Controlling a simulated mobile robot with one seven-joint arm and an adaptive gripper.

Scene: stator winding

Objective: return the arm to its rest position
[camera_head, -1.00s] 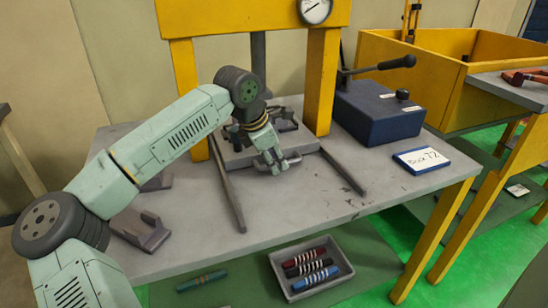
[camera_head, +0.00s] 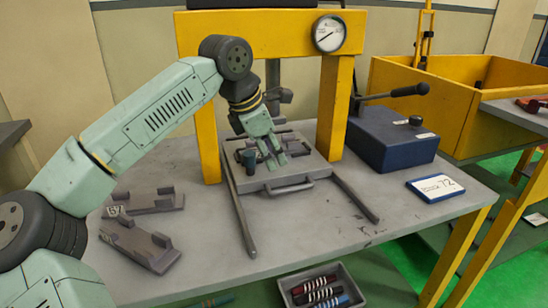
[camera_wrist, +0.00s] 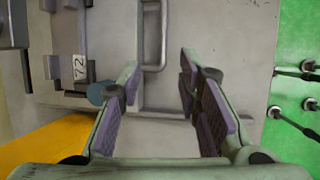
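My gripper (camera_head: 272,152) hangs from my pale green arm, over the grey plate (camera_head: 285,186) between the yellow posts of the press. In the wrist view its two fingers (camera_wrist: 158,85) stand well apart with nothing between them. A small dark blue cylinder (camera_head: 249,160) stands on the plate just left of the fingers. It also shows beside the left finger in the wrist view (camera_wrist: 97,94). The plate's front handle (camera_wrist: 153,40) lies beyond the fingertips in that view. Whether a fingertip touches the plate cannot be told.
The yellow press frame (camera_head: 207,110) with its gauge (camera_head: 329,32) stands around the plate. Grey brackets (camera_head: 140,243) lie at the left. A tray (camera_head: 352,286) of coils sits below.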

